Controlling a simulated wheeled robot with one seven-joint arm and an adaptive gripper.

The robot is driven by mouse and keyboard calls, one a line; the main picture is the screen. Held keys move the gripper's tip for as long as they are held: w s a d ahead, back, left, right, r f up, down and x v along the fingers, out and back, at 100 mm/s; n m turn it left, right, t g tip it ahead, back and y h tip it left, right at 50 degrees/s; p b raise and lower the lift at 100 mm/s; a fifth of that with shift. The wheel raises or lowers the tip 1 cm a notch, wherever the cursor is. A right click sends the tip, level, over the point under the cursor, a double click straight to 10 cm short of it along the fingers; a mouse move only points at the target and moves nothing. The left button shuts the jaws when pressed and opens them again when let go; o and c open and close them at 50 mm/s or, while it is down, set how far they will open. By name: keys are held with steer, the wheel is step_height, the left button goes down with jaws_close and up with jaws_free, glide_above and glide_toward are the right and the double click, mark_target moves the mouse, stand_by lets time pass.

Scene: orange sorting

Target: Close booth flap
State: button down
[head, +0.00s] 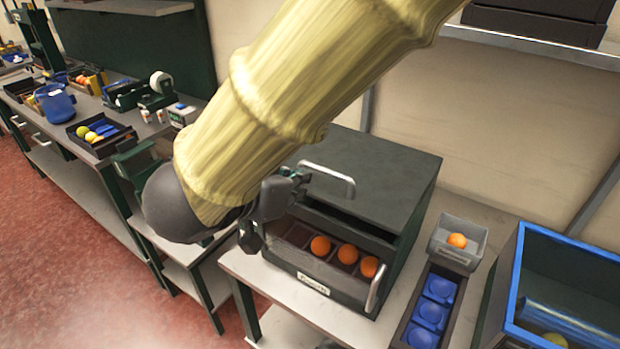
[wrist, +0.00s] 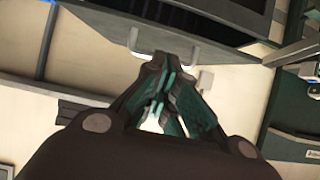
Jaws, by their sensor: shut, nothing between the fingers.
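The dark booth (head: 405,185) stands on the bench in the head view, its front opening uncovered. Its flap (head: 345,213) appears raised at the top front edge, with a pale bar handle (head: 330,172); its exact angle is hard to tell. Several oranges (head: 346,254) sit in compartments in the labelled lower tray (head: 315,283), which has another pale handle (head: 376,290). My gripper (head: 286,184) is shut and empty, close to the left end of the flap handle. In the wrist view the shut fingers (wrist: 165,82) point toward a pale handle (wrist: 140,42); contact is unclear.
A grey bin (head: 458,240) with an orange, a rack of blue cups (head: 432,307) and a blue-rimmed crate (head: 515,270) stand to the right. A left bench holds a black tray (head: 100,133) and a blue container (head: 56,104). My arm hides part of the booth's left side.

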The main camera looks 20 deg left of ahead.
steer(key=s, duration=0.3)
step_height(320, 180, up, 13)
steer(key=m+g+y+p, duration=0.35)
steer(key=m+g, duration=0.75)
steer(key=m, duration=0.7)
glide_above(333, 173)
steer(key=s, duration=0.1)
steer(key=shift+h, duration=0.55)
steer(key=f+p, duration=0.2)
steer(key=f, duration=0.2)
steer(key=f+p, duration=0.2)
steer(key=f, duration=0.3)
steer(key=w+f+p, duration=0.1)
steer(key=f, duration=0.4)
steer(key=shift+f+p, duration=0.1)
steer(key=shift+p, duration=0.3)
steer(key=shift+s+f+t, duration=0.1)
steer(key=shift+t, duration=0.2)
steer(key=f+b, duration=0.1)
steer(key=f, duration=0.1)
steer(key=s+f+t+b, duration=0.1)
steer(key=b, duration=0.1)
steer(key=shift+a+f, duration=0.2)
steer(key=shift+f, duration=0.15)
steer(key=shift+s+d+f, duration=0.1)
steer(key=shift+s+f, duration=0.05)
steer(key=shift+s, duration=0.05)
